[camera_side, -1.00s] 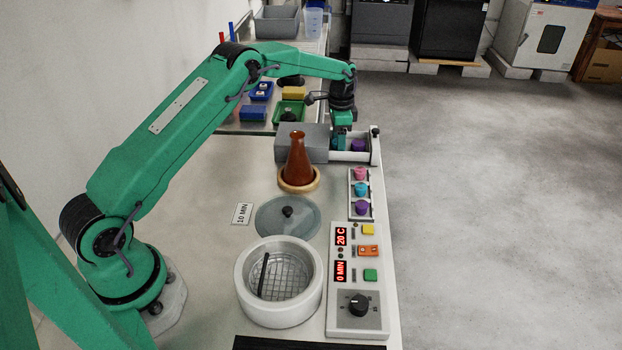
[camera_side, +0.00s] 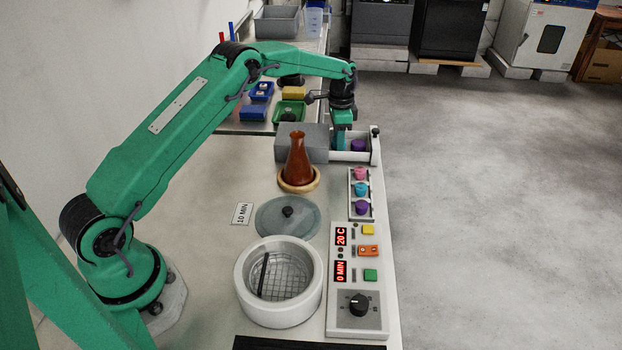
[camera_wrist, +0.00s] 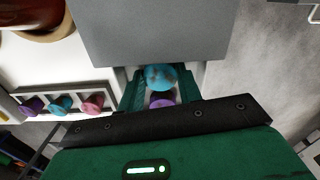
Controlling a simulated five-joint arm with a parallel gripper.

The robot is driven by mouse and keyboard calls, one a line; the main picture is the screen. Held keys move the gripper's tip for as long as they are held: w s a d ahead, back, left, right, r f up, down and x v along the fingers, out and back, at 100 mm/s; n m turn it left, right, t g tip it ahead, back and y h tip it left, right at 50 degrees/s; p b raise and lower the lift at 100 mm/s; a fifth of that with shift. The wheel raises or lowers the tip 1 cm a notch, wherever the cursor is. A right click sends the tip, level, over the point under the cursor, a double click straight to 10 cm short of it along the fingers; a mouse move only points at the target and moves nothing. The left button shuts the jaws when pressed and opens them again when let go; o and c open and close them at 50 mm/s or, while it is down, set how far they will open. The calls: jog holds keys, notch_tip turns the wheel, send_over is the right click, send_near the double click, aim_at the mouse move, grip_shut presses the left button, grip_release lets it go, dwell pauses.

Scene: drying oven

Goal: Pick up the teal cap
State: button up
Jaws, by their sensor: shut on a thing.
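The teal cap (camera_wrist: 160,76) is between the fingers of my gripper (camera_wrist: 158,88) in the wrist view. In the side view a little of the teal cap (camera_side: 339,144) shows at the fingertips. My gripper (camera_side: 342,138) points down into the open drawer (camera_side: 366,156) of a grey box, and its jaws are shut on the cap. A purple cap (camera_side: 358,146) lies in the drawer right beside my gripper; it also shows just below the teal cap in the wrist view (camera_wrist: 162,103).
A white rack (camera_side: 352,209) holds a pink, a teal and a purple piece. A brown flask (camera_side: 298,160) stands on a wooden ring by the grey box (camera_side: 292,139). A lid (camera_side: 287,217), an open round pot (camera_side: 243,290) and a control panel (camera_side: 352,323) are nearer.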

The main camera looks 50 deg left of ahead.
jog(key=shift+r, duration=0.65)
jog(key=r, duration=0.2)
jog(key=shift+d+r, duration=0.2)
jog(key=shift+r, duration=0.2)
jog(key=s+d+r, duration=0.4)
jog(key=d+r, duration=0.2)
jog(key=d, duration=0.4)
jog(key=shift+d+r, duration=0.25)
jog(key=shift+r, duration=0.05)
jog(key=shift+s+d, duration=0.1)
jog(key=shift+s, duration=0.05)
